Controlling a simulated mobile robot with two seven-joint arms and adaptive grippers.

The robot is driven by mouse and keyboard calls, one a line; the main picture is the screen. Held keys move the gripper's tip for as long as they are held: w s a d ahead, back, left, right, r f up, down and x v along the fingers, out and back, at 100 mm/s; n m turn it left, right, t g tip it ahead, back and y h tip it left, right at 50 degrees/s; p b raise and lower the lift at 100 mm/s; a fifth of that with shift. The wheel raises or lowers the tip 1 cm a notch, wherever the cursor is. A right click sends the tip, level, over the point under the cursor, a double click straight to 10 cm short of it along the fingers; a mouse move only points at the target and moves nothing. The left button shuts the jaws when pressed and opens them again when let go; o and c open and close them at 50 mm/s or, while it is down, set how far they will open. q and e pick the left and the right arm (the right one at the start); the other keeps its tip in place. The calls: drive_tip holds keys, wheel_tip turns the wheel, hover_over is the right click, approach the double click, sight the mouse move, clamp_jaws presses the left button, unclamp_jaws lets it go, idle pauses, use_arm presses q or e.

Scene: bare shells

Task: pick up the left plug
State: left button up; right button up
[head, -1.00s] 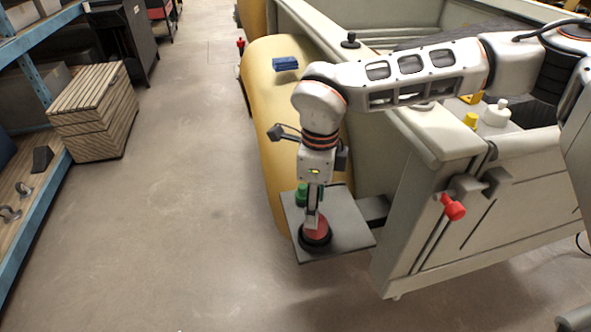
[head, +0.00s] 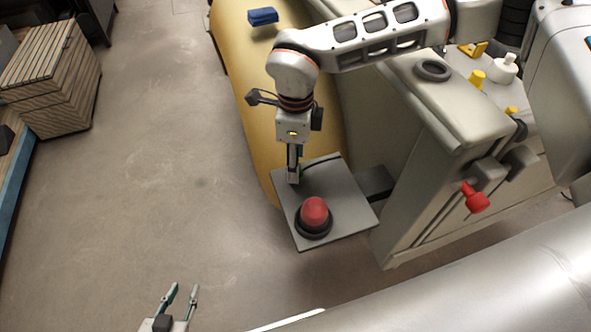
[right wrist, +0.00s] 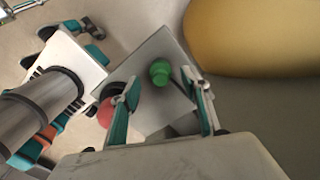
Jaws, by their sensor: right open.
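A grey square plate (head: 345,205) carries two plugs. The red plug (head: 314,212) is a dome in a black ring near the plate's front; it also shows in the right wrist view (right wrist: 106,112). The green plug (right wrist: 160,73) shows between the fingers in the right wrist view and is hidden behind my right gripper in the head view. My right gripper (head: 294,178) points down at the plate's back left, its fingers (right wrist: 160,84) apart either side of the green plug; contact cannot be told. My left gripper (head: 183,290) is open and empty at bottom left, away from the plate.
A grey-white cabinet (head: 440,150) stands right of the plate, with a red knob (head: 476,198) on its side. A yellow rounded body (head: 240,80) lies behind the plate, a blue block (head: 262,16) on it. A slatted crate (head: 50,80) stands far left. The floor between is clear.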

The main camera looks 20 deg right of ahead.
wheel_tip(320, 180, down, 3)
drive_tip(key=shift+r, duration=0.15)
drive_tip(key=c, duration=1)
